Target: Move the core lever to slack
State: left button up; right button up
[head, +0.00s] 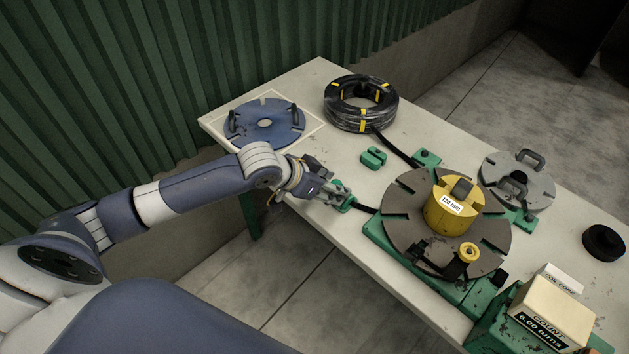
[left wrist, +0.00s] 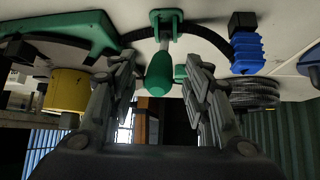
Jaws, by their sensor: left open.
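The yellow core (head: 440,217), labelled "120 mm", stands on the slotted grey-brown turntable (head: 405,235); it also shows in the left wrist view (left wrist: 68,90). My left gripper (head: 343,197) is at the near table edge, left of the turntable and apart from the core. In the left wrist view its fingers (left wrist: 160,85) are open on either side of a green bulb-shaped handle (left wrist: 159,72). Touch is not clear. My right gripper is out of view.
A black hose coil (head: 361,112) with yellow ties lies at the back, its strip leading past green blocks. A blue slotted disc (head: 264,128) lies at the far left, a grey handled disc (head: 517,183) behind the turntable. A turn counter (head: 550,317) reads 6.00 turns.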

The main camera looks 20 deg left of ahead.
pick_arm(q)
jog(key=v, duration=0.9)
jog(key=shift+s, duration=0.15)
jog(key=shift+a, duration=0.1)
